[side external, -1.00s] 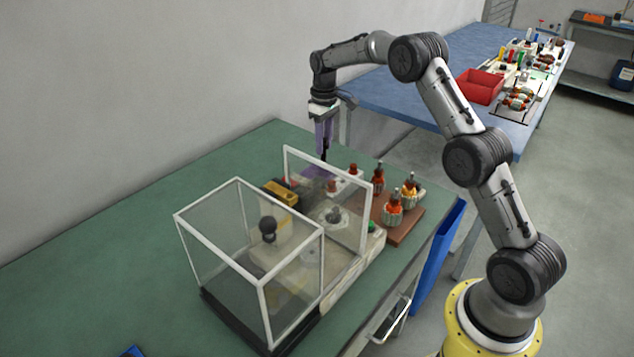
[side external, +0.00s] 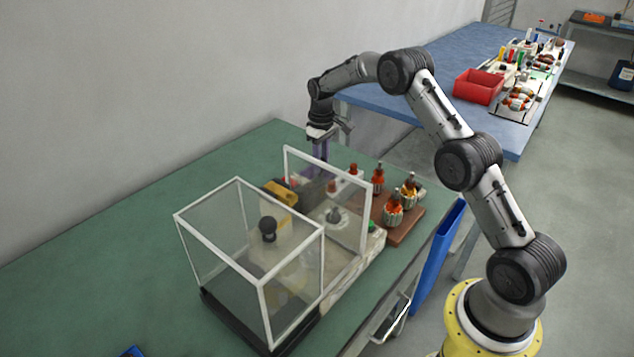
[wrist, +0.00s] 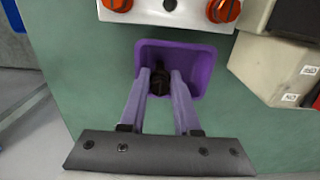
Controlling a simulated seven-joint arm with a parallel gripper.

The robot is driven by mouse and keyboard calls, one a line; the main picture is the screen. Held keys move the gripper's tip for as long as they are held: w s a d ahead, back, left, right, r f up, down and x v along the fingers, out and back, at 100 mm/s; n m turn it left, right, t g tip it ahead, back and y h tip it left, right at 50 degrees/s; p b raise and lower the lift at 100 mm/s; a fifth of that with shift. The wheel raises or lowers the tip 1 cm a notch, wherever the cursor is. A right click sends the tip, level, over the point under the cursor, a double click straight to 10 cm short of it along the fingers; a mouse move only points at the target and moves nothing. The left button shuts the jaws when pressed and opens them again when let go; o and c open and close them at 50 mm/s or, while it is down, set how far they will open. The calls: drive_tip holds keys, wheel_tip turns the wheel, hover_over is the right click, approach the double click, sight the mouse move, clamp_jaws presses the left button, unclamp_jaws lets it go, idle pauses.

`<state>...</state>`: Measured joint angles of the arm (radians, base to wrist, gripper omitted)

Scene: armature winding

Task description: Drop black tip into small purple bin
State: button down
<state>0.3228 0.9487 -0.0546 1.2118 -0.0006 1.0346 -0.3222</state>
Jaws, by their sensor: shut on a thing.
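The small purple bin (wrist: 203,58) lies on the green table, under my gripper in the wrist view. In the side view the bin is mostly hidden behind the clear panel and my gripper. My gripper (wrist: 160,78) has purple fingers and points down at the bin. It is shut on the black tip (wrist: 159,82), which shows dark between the fingertips. In the wrist view the tip appears over the bin's opening; its exact height above the bin floor cannot be told. In the side view my gripper (side external: 320,165) is low behind the clear panel, and the tip is hidden.
A clear box with white edges (side external: 238,180) and an upright clear panel (side external: 285,165) stand in front of my gripper. Several orange-topped armatures (side external: 393,212) stand on a brown board to the right. Green table (side external: 110,235) is clear at left.

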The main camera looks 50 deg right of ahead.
drive_tip(key=c, duration=0.5)
unclamp_jaws()
drive_tip(key=shift+c, duration=0.2)
wheel_tip(320, 180, up, 14)
drive_tip(key=shift+f, duration=0.1)
